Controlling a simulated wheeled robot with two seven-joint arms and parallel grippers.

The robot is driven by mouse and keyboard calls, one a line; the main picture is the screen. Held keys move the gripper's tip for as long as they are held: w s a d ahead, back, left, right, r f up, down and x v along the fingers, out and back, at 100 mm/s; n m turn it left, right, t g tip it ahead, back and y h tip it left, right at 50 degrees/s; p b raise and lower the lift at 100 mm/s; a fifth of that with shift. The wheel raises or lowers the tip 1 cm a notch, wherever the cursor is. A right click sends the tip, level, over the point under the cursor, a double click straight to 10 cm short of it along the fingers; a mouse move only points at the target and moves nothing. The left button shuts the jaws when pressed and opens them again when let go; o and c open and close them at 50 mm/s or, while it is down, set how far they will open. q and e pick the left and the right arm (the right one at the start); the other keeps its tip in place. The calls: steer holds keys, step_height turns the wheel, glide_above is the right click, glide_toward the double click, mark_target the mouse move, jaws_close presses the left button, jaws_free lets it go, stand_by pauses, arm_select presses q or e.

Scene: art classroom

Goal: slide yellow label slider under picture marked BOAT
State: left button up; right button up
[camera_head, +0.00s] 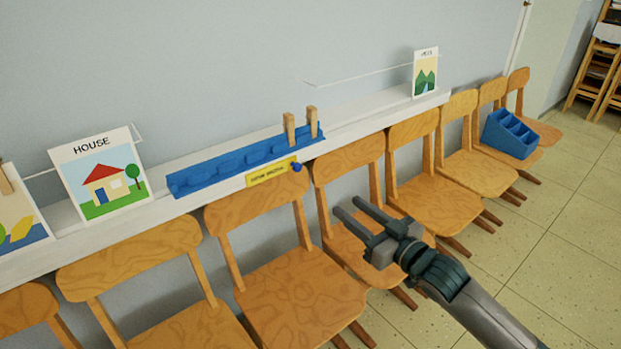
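The yellow label slider (268,173) sits on the front edge of the white ledge, below the right part of a blue tray. Its print is too small to read. A blue knob (297,168) is at its right end. The picture marked HOUSE (88,207) stands on the ledge to the left. A cut-off picture (33,233) with yellow and blue shapes is at the far left; its title is out of view. A picture with green hills (424,62) stands far right. No readable BOAT shows. My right gripper (347,206) is open and empty, below and right of the knob. My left gripper is not in view.
The white ledge (370,122) runs along the wall. The blue tray (225,168) lies on it, with two wooden clothespins (289,129) at its right end. Several wooden chairs (290,285) stand below it. A blue box (510,134) is on a chair at right.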

mark_target(299, 169)
steer(key=shift+s+a+r, duration=0.15)
steer(key=shift+a+r, duration=0.05)
steer(key=shift+r, duration=0.2)
steer(key=shift+s+a+r, duration=0.1)
steer(key=shift+a+r, duration=0.05)
steer(key=shift+r, duration=0.25)
steer(key=shift+w, duration=0.15)
steer(key=x, duration=1.7)
steer(key=shift+a, duration=0.3)
steer(key=shift+r, duration=0.1)
jaws_close()
